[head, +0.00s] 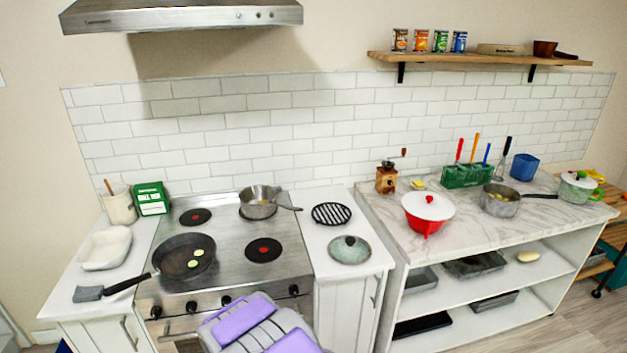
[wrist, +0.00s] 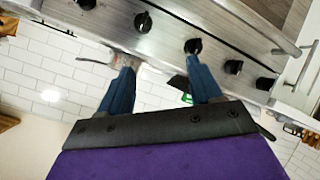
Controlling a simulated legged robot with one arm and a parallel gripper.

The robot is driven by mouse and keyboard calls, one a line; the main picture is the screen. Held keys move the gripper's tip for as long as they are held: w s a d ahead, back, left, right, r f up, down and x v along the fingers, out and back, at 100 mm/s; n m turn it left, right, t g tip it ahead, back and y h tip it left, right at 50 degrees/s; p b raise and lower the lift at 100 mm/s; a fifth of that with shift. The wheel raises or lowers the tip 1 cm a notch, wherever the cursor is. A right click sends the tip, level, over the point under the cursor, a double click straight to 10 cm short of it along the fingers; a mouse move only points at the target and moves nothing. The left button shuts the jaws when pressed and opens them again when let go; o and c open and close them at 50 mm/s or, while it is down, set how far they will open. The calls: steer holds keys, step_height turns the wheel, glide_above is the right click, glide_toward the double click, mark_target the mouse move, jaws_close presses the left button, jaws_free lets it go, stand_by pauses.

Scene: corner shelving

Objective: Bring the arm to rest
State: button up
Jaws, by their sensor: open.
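My gripper (wrist: 158,68) shows in the wrist view with its two blue fingers spread apart and nothing between them. It points toward the stove front (wrist: 170,30), where several black knobs show; this view looks turned over. In the head view, purple and grey parts of my own arm are at the bottom centre, in front of the stove (head: 228,240). The fingers cannot be made out in the head view.
A frying pan (head: 186,256) with green slices and a saucepan (head: 258,203) stand on the stove. A marble counter (head: 375,207) at right holds a red pot (head: 428,212) and another saucepan (head: 500,203). A range hood (head: 180,15) hangs above. Floor shows at lower right.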

steer(key=s+d+r+m+g, duration=0.5)
steer(key=s+d+r+g, duration=0.3)
steer(key=s+d+r, duration=1)
steer(key=s+d+r+m+g+h, duration=0.1)
steer(key=s+d+r+m+g, duration=0.1)
steer(key=s+d, duration=0.5)
steer(key=s+d+r+m+g+h, duration=0.1)
steer(key=s+d, duration=0.7)
steer(key=s, duration=1)
step_height(320, 180, up, 2)
steer(key=m+g, duration=0.1)
steer(key=g, duration=0.1)
steer(key=shift+s+r+g+h, duration=0.25)
steer(key=shift+s+g+h, duration=0.05)
steer(key=shift+s+g, duration=0.1)
steer(key=shift+w, duration=0.1)
